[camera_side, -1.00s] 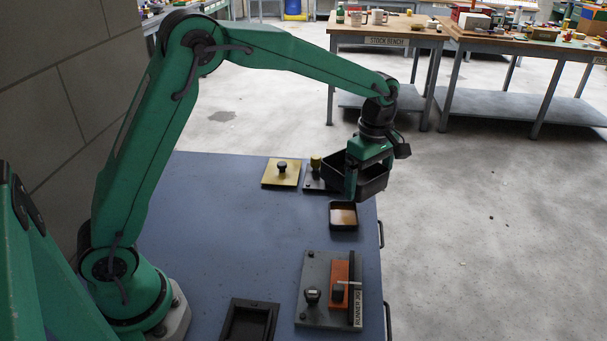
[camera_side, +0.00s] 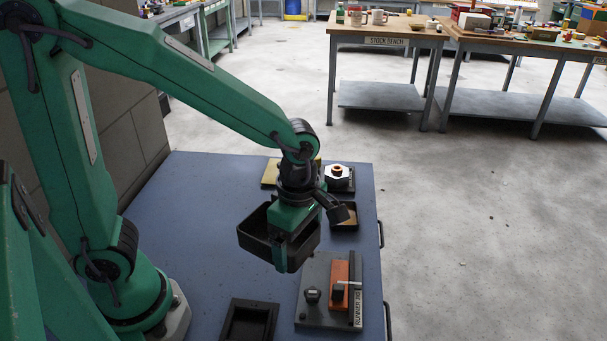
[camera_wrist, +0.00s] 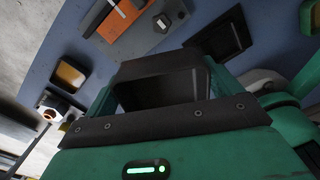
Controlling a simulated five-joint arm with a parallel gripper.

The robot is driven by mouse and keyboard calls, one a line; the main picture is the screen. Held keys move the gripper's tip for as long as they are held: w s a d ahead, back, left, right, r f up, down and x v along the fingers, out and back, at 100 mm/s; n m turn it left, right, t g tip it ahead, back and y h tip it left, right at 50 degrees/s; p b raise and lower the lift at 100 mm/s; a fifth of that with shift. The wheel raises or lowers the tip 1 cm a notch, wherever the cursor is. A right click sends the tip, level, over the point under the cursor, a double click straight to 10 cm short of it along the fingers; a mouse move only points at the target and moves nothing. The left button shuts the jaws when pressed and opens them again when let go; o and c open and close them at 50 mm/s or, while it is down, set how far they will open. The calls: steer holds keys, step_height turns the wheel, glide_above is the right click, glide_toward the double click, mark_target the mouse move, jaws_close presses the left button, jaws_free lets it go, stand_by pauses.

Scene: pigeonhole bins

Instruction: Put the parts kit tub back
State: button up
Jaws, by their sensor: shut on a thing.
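My gripper (camera_side: 283,250) is shut on a black open-topped tub (camera_side: 254,236) and holds it up over the middle of the blue table. The tub looks about level, with its near wall at the green finger. In the wrist view the tub (camera_wrist: 160,68) shows beyond the gripper body; its inside is dark and I cannot tell what it holds. A black rectangular frame with a sunken middle (camera_side: 231,319) lies at the table's front, below and left of the tub. It also shows in the wrist view (camera_wrist: 240,25).
A grey jig plate with an orange block (camera_side: 342,272), labelled RUNNER JIG, lies right of the black frame. Behind are a small brown-lined tray (camera_side: 350,214), partly hidden by my wrist, a white hexagonal piece (camera_side: 338,171) and a yellow plate (camera_side: 270,172). The table's left middle is clear.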

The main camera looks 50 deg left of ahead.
steer(key=shift+n, duration=0.3)
steer(key=shift+s+a+f, duration=0.15)
steer(key=shift+s+f, duration=0.1)
steer(key=shift+s, duration=0.75)
steer(key=shift+s+a+f, duration=0.1)
steer(key=shift+s+f, duration=0.15)
steer(key=shift+s, duration=0.7)
steer(key=w+a+f, duration=0.2)
steer(key=a, duration=0.1)
steer(key=w+a+f, duration=0.2)
steer(key=a, duration=0.1)
steer(key=w+a+f, duration=0.2)
steer(key=a+f, duration=0.1)
steer(key=shift+w+a, duration=0.3)
steer(key=shift+a, duration=0.05)
steer(key=shift+f, duration=0.1)
steer(key=shift+f, duration=1.9)
steer(key=shift+f, duration=0.1)
steer(key=o, duration=1)
